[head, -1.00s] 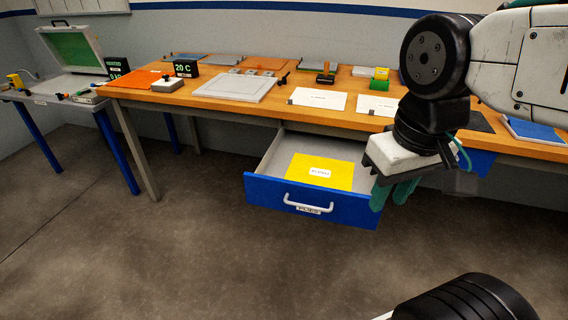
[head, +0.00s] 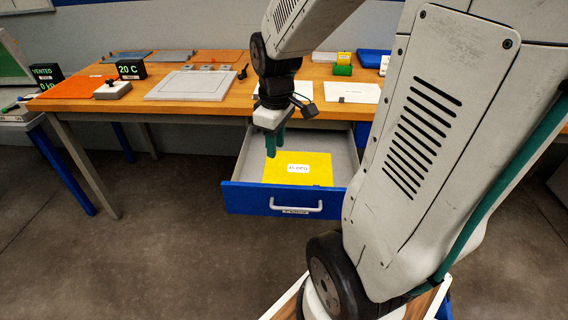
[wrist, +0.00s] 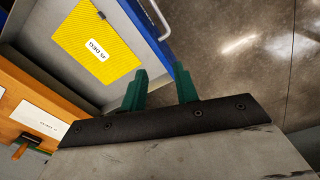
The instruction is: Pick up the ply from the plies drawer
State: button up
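The ply is a yellow sheet with a white label (head: 312,177) lying flat in the open plies drawer (head: 260,208). The drawer has a blue front and a pale handle and is pulled out under the workbench. In the wrist view the ply (wrist: 85,42) lies in the drawer at the upper left, away from the fingertips. My gripper (head: 273,148) points down above the left part of the drawer in the head view. Its two green fingers stand apart in the wrist view (wrist: 161,75), with nothing between them.
The wooden workbench (head: 215,106) runs above the drawer, with white cards, a grey plate (head: 195,85) and a 20 C display (head: 131,69) on it. The drawer's side walls rise around the ply. Open floor lies in front.

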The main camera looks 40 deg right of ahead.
jog(key=d+f+n, duration=0.1)
jog(key=d+f, duration=0.4)
jog(key=f, duration=0.3)
jog(key=d+f+n, duration=0.1)
jog(key=d+f, duration=0.5)
jog(key=f, duration=0.2)
jog(key=d+f+n, duration=0.2)
jog(key=d+f, duration=0.4)
jog(key=f, duration=0.2)
jog(key=shift+w+f+g, duration=0.1)
jog(key=shift+f+g, duration=0.2)
jog(key=shift+f, duration=0.4)
grip_shut()
